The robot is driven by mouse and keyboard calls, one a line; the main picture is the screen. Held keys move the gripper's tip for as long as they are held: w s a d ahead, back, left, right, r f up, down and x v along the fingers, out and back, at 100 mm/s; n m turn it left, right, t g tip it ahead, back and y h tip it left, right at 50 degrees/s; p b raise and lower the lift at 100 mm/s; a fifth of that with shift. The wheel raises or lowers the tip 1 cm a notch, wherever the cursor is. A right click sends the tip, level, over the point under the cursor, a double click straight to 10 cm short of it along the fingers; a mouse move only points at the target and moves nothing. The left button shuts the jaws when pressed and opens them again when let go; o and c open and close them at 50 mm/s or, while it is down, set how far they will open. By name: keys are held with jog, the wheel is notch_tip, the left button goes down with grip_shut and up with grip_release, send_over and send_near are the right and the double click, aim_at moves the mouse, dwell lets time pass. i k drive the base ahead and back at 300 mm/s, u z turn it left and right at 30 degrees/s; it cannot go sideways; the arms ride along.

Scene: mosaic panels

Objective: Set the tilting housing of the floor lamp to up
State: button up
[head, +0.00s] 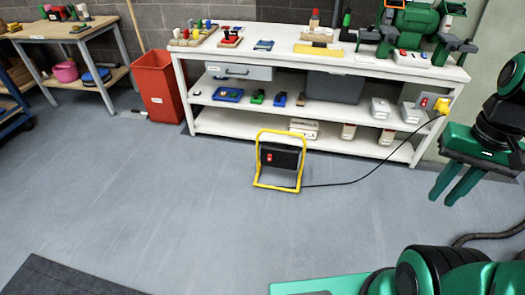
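The floor lamp stands on the grey floor in front of the white workbench, with a yellow tube frame (257,160) around a dark housing (283,158). A small red switch (269,157) shows on the housing's face. The housing sits between the frame's two sides; its exact tilt is hard to tell from here. A black cable runs from the lamp to the right. My gripper (442,199) has green fingers, is at the right, above the floor and well apart from the lamp. Its fingers are spread with a gap between them, and nothing shows in it.
The white workbench (215,52) carries tools and a green machine (410,28). The cable climbs to a yellow plug (443,105) at the bench's right end. A red bin (158,85) and a wooden table (58,31) stand left. The floor before the lamp is clear.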

aim_at(287, 156)
jog(key=u, duration=0.1)
jog(key=i, duration=1)
jog(key=z, duration=0.05)
